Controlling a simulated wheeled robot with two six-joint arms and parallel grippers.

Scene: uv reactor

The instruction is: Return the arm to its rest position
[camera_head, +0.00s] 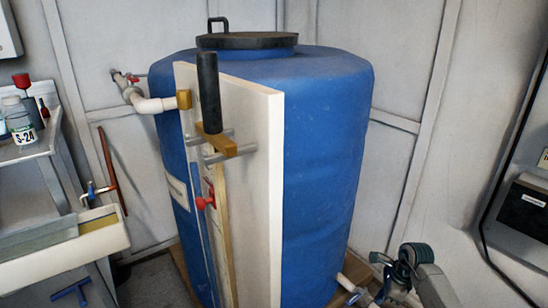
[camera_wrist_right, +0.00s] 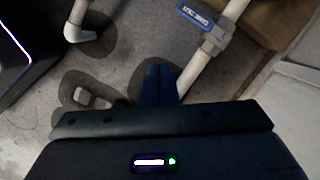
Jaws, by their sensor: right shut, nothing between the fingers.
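My right gripper (camera_wrist_right: 160,72) shows in the right wrist view. Its two dark blue fingers are together, with nothing between them. They point over the grey floor (camera_wrist_right: 120,80), apart from the white pipes. One white pipe (camera_wrist_right: 208,58) with a blue label runs just beyond the fingers to the right. My left gripper is in neither view.
A large blue tank (camera_head: 325,160) stands in the middle, with a white panel (camera_head: 262,180) before it. A grey shelf (camera_head: 35,150) and white trough (camera_head: 105,240) are at the left. A black box (camera_head: 525,215) is at the right.

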